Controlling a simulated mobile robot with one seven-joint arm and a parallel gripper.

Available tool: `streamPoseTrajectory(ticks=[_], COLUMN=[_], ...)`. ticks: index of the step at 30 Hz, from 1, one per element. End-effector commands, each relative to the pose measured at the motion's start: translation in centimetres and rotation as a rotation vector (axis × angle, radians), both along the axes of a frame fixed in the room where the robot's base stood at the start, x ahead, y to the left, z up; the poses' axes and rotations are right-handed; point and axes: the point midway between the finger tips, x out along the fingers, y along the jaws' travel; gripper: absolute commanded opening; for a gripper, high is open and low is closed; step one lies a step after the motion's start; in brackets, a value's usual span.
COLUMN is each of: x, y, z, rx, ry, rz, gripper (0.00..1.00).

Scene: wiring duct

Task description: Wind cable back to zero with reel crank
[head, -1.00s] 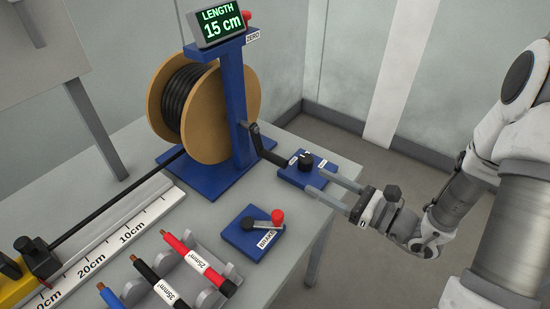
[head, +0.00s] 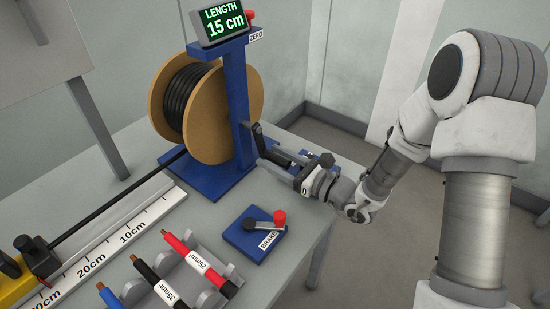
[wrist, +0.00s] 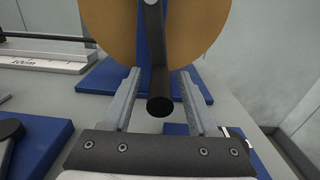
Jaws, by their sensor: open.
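The cable reel (head: 211,115) stands on a blue stand and carries black cable. The length display (head: 222,22) reads 15 cm. The reel crank (head: 272,151) hangs from the stand's right side, with its dark handle toward me. My gripper (head: 278,164) is at the crank. In the wrist view the open gripper (wrist: 160,100) has one finger on each side of the crank handle (wrist: 160,103), with visible gaps. The black cable (head: 117,203) runs from the reel along the white ruler (head: 130,222) to a black clamp (head: 40,260).
A blue brake box (head: 255,235) with a red-knobbed lever sits at the table front. Another blue box (head: 307,157) is partly hidden behind my gripper. Red, black and blue cable pieces lie in a grey rack (head: 208,298). A red button (head: 250,15) sits by the display, near the ZERO label.

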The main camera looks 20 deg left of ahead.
Motion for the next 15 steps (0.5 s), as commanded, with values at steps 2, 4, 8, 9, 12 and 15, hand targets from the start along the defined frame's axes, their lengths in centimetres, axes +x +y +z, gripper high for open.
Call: streamPoseTrajectory(ticks=[2,4,8,9,12,15], x=[0.0,-0.01,-0.02,-0.02,-0.02,-0.03], y=[-0.01,-0.02,-0.03,-0.03,-0.05,-0.04], z=[0.0,0.0,0.0,0.0,0.0,0.0], rx=[0.0,0.0,0.0,0.0,0.0,0.0], ry=[0.0,0.0,0.0,0.0,0.0,0.0], rz=[0.0,0.0,0.0,0.0,0.0,0.0], gripper=[0.59,0.52,0.29,0.22,0.04,0.0])
